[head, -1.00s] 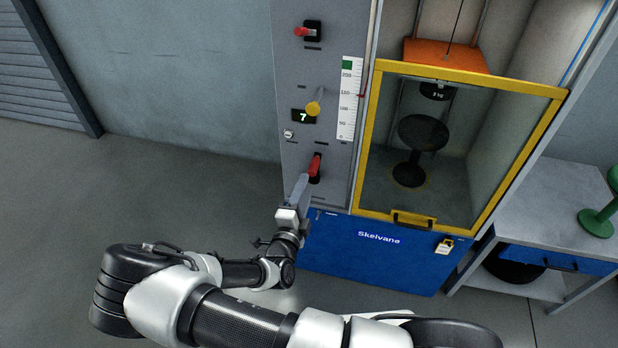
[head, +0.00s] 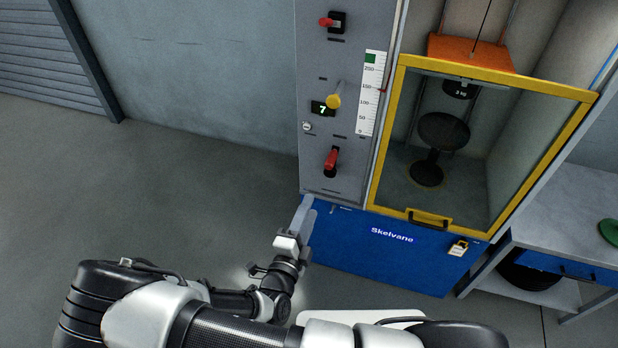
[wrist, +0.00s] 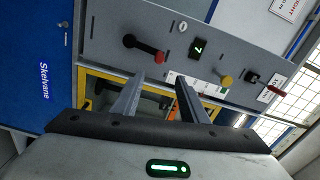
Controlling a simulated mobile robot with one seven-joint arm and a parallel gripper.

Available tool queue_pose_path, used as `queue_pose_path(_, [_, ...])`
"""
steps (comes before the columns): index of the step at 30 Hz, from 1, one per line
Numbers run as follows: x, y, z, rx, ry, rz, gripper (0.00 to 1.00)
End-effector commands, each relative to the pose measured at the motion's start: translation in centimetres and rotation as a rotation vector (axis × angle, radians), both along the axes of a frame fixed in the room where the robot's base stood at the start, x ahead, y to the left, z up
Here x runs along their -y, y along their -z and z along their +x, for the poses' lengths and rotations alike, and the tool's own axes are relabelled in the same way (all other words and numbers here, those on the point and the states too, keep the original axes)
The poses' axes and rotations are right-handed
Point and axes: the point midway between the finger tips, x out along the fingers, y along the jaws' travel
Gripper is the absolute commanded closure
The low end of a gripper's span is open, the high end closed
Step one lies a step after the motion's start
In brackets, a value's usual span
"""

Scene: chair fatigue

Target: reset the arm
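My gripper (head: 304,207) is at the lower left of the machine, in front of the top of its blue base (head: 380,255). In the wrist view its two fingers (wrist: 160,84) stand apart with nothing between them. The red lever (head: 331,160) on the grey panel is above and to the right of the fingertips, clear of them in the head view. It also shows in the wrist view (wrist: 145,50), beyond the fingers. My arm stretches along the bottom of the head view, bent at the elbow.
The grey panel (head: 318,95) also carries a red switch (head: 327,22), a yellow knob (head: 333,101) and a display (head: 322,109) reading 7. A yellow-framed door (head: 400,85) covers a black stool (head: 443,132). A bench (head: 560,210) stands at right. Floor at left is clear.

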Motion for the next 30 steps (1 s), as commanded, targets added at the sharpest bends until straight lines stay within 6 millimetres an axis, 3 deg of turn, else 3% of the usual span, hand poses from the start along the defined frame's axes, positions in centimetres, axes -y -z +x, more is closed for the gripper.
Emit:
queue_pose_path(5, [0.1, -0.1, 0.0, 0.001, 0.005, 0.007, 0.60])
queue_pose_path(10, [2.2, -2.5, 0.0, 0.043, 0.150, 0.183, 0.60])
queue_pose_path(14, [6.1, -6.3, -0.7, 0.147, 0.411, 0.492, 0.60])
queue_pose_path(21, [12.6, -12.5, -4.5, 0.470, 0.950, 1.094, 0.60])
queue_pose_path(30, [16.1, -19.8, -10.2, 1.049, 1.555, 1.736, 0.60])
